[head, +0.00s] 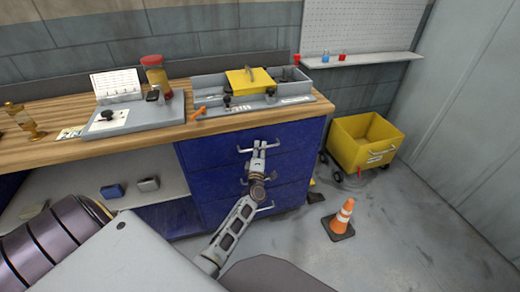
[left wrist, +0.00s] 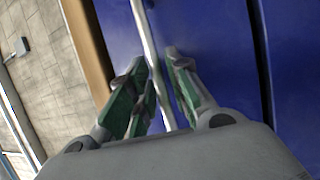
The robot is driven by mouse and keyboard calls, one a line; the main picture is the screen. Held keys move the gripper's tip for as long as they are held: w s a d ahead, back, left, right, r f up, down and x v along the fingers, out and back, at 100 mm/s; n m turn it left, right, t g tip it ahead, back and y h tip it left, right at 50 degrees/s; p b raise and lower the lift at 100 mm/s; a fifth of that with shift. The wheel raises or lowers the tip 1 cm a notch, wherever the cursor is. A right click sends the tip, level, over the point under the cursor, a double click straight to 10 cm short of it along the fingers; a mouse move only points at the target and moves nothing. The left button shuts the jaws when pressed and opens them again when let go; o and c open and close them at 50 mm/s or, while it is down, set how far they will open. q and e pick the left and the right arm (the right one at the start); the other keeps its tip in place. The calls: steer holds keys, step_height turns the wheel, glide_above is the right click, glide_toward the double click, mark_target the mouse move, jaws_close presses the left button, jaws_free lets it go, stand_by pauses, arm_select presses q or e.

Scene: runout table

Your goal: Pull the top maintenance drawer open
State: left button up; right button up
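The top maintenance drawer (head: 224,152) is the uppermost blue front of the cabinet under the workbench. It looks closed, flush with the fronts below. Its pale bar handle (head: 272,146) is partly hidden by my left gripper (head: 259,147), which reaches up to it from below. In the left wrist view the handle (left wrist: 146,30) runs between the green-padded fingers of the left gripper (left wrist: 159,65), close to both pads. My right gripper is not in view.
More drawers with handles lie below. The wooden benchtop (head: 150,152) holds a grey tray (head: 212,104) and a fixture plate (head: 135,122). A yellow cart (head: 345,150) and an orange cone (head: 342,217) stand at the right. Floor before the drawers is clear.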

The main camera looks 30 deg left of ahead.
arm_select(q)
steer(key=shift+w, duration=0.15)
steer(key=shift+c, duration=0.2)
jaws_close()
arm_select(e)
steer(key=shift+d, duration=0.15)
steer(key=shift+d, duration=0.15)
arm_select(q)
steer(key=shift+d, duration=0.1)
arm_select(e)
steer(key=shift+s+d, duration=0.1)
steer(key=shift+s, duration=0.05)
